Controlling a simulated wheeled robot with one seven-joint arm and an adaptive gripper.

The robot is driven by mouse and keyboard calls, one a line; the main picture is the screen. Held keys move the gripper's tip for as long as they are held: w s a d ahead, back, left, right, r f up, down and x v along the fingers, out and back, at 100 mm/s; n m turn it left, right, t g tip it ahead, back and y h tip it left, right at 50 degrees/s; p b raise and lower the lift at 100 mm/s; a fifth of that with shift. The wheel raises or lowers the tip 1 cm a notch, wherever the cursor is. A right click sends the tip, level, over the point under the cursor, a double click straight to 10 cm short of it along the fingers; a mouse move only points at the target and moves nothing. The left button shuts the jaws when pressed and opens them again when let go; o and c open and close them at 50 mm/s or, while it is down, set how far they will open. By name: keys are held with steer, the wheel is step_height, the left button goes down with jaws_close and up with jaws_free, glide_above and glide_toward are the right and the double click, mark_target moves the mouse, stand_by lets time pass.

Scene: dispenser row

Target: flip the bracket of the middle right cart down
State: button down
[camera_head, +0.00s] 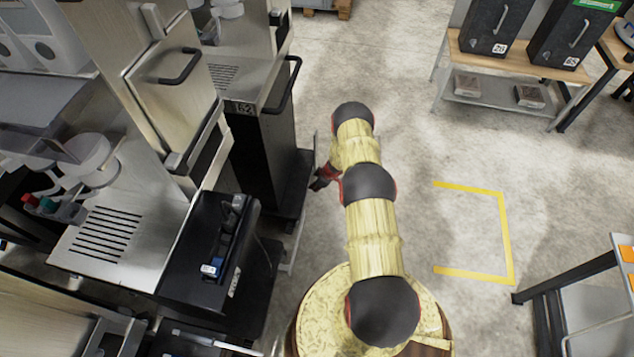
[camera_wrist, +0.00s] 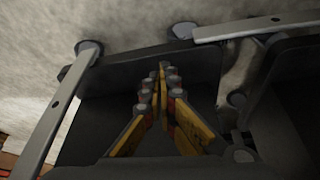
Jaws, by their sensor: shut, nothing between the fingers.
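My gripper (camera_head: 322,179) is low beside the dark carts in the head view, left of my arm. In the wrist view its yellow fingers (camera_wrist: 162,72) are together, with nothing between them. Two grey metal bars, which look like brackets, show there: one slants down on the left (camera_wrist: 55,112), the other reaches right along the top (camera_wrist: 258,27). A dark cart base (camera_wrist: 125,72) lies behind the fingers. In the head view a black cart (camera_head: 265,165) stands left of my gripper. I cannot tell which bar belongs to the middle right cart, nor whether my fingers touch one.
Steel dispensers (camera_head: 160,85) line the left side. A nearer black cart (camera_head: 185,270) carries a black handle. A shelf table (camera_head: 480,97) with black boxes stands at the upper right. A frame (camera_head: 590,285) stands at the lower right. The floor around the yellow marking (camera_head: 507,232) is free.

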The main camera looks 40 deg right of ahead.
steer(key=shift+w+d+r, duration=0.15)
steer(key=shift+d+r, duration=0.1)
steer(key=shift+d, duration=0.2)
steer(key=shift+w+d+r, duration=0.1)
steer(key=shift+d+r, duration=0.1)
steer(key=shift+d, duration=0.25)
